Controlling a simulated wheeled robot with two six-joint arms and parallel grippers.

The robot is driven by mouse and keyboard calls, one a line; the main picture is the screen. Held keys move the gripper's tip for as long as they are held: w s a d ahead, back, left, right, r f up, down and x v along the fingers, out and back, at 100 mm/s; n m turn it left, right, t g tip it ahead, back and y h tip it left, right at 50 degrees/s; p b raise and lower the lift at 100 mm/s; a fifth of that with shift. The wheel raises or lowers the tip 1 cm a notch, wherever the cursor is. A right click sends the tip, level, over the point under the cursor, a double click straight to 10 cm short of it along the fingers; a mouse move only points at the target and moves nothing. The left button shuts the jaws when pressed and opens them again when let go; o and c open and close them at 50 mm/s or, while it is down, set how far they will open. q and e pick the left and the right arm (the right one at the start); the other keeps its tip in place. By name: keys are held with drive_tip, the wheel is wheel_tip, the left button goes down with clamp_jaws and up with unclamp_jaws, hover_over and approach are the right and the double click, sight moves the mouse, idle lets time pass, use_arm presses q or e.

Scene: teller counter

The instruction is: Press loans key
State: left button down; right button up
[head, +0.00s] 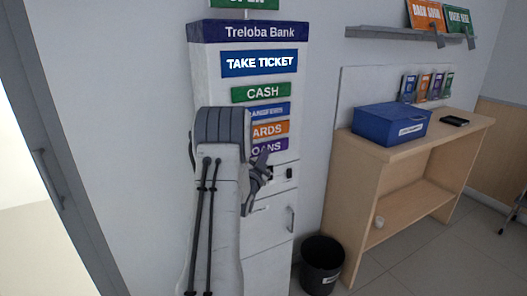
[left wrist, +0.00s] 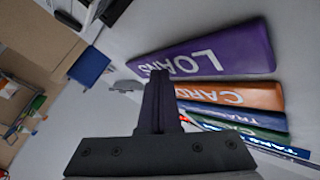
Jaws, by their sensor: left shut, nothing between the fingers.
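The purple LOANS key (head: 272,148) is the lowest of the labelled keys on the white ticket machine (head: 262,215). In the head view my left arm hides the key's left part. My left gripper (head: 262,160) is shut and empty, at the key's lower edge in the head view. My right gripper is not in view.
Above LOANS sit the orange CARDS key (head: 270,129), a blue key (head: 270,109) and the green CASH key (head: 261,92). A black bin (head: 321,266) stands right of the machine. A wooden counter (head: 365,150) holds a blue box (head: 390,124).

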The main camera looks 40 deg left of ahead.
use_arm(q)
drive_tip(key=shift+s+d, duration=0.25)
drive_tip(key=shift+d, duration=0.3)
drive_tip(key=d, duration=0.1)
drive_tip(key=s+d+b, duration=0.1)
drive_tip(key=d, duration=0.1)
drive_tip(key=s+d+b, duration=0.1)
drive_tip(key=shift+d, duration=0.35)
idle(0.6)
